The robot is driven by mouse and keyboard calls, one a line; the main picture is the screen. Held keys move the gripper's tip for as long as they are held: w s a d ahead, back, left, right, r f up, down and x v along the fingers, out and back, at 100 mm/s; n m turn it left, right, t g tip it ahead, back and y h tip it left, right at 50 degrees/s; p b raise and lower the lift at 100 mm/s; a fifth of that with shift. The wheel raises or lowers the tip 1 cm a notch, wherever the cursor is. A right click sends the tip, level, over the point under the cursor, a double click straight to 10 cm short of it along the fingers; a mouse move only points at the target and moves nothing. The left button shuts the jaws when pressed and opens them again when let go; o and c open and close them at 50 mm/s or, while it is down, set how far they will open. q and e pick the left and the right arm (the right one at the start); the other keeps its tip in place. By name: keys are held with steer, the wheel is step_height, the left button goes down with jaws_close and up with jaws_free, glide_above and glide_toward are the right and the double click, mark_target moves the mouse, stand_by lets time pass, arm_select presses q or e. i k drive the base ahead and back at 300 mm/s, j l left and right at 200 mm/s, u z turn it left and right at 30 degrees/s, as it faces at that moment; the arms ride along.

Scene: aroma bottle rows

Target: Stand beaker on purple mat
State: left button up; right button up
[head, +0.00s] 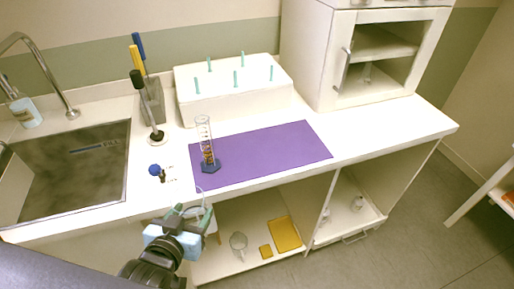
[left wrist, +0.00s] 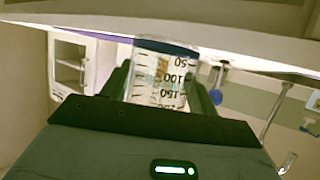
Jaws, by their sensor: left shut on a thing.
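The purple mat (head: 275,153) lies flat on the white counter. My left gripper (head: 193,216) is in front of the counter's front edge, just left of the mat's near corner. It is shut on a clear beaker. The left wrist view shows the beaker (left wrist: 160,78) between the fingers, with black 50, 100 and 150 marks facing the camera. In the head view the beaker is small and partly hidden by the gripper. My right gripper is in neither view.
A graduated cylinder (head: 205,145) stands on the mat's left part. A white rack (head: 230,100) with teal pegs is behind. A blue-knobbed item (head: 156,170) lies left of the mat. The sink (head: 75,165) is farther left. The mat's middle and right are clear.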

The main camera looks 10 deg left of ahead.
mark_target(277, 146)
steer(key=i+l+u, duration=0.15)
steer(key=l, duration=0.2)
steer(key=l+u, duration=0.2)
steer(key=l, duration=0.2)
steer(key=i+l+u, duration=0.1)
steer(key=l, duration=0.25)
steer(key=i, duration=0.4)
